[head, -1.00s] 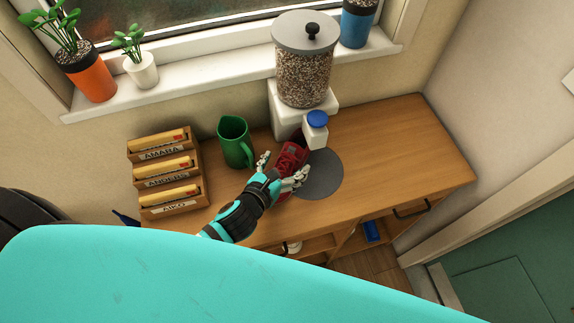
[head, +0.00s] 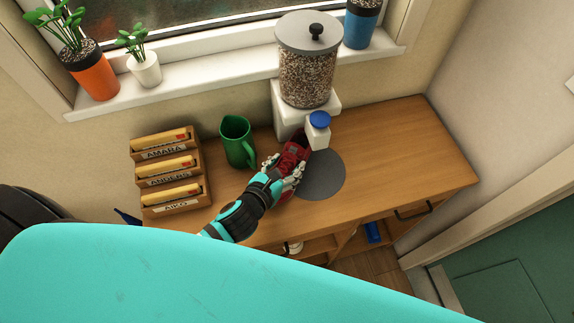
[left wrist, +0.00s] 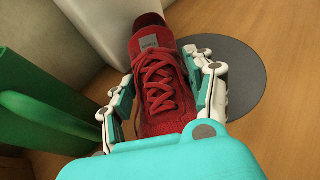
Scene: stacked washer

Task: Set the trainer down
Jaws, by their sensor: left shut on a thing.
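The red trainer (head: 293,152) is on the wooden cabinet top, at the left edge of a round grey mat (head: 322,176). My left gripper (head: 284,168) is shut on it, with a finger on each side. In the left wrist view the trainer (left wrist: 158,75) shows its red laces and grey tongue label between the fingers of my gripper (left wrist: 165,90). The grey mat (left wrist: 245,72) shows to its right. Whether the sole touches the surface is hidden. My right gripper is not in view.
A green jug (head: 236,142) stands close to the left of the trainer. Behind the trainer are a white dispenser with a grain-filled jar (head: 306,80) and a blue-capped white container (head: 318,132). Labelled card boxes (head: 170,182) stand further left. The cabinet top (head: 405,140) is clear on the right.

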